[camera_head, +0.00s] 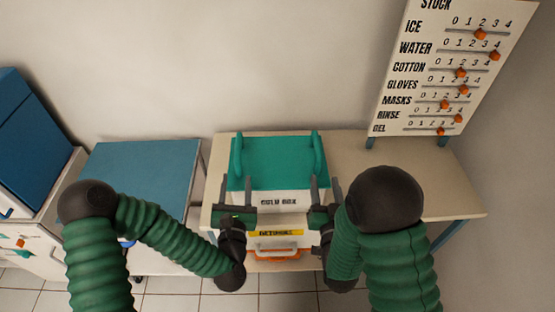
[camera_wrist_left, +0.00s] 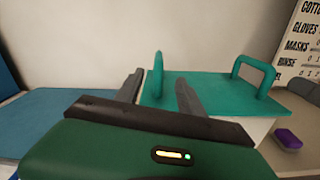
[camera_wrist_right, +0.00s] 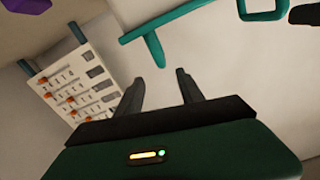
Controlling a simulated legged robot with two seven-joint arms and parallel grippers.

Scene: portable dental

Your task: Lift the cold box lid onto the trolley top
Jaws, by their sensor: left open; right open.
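The cold box (camera_head: 288,203) is white and stands on a beige bench. Its teal lid (camera_head: 277,157) is on it, with an upright handle at each side. The lid also shows in the left wrist view (camera_wrist_left: 212,92). My left gripper (camera_head: 236,187) is open and empty near the left handle (camera_head: 237,156), which appears between its fingertips in the left wrist view (camera_wrist_left: 158,75). My right gripper (camera_head: 325,187) is open and empty near the right handle (camera_head: 318,152). The right wrist view is rolled and shows teal handle parts (camera_wrist_right: 155,48) beyond the fingertips. The blue trolley top (camera_head: 145,170) lies left, clear.
A stock board (camera_head: 440,65) with orange sliders stands at the back right of the bench (camera_head: 445,190). A purple object (camera_wrist_left: 287,138) lies right of the box. A blue-lidded cabinet (camera_head: 35,130) stands at far left. An orange-handled front (camera_head: 275,254) is below the box.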

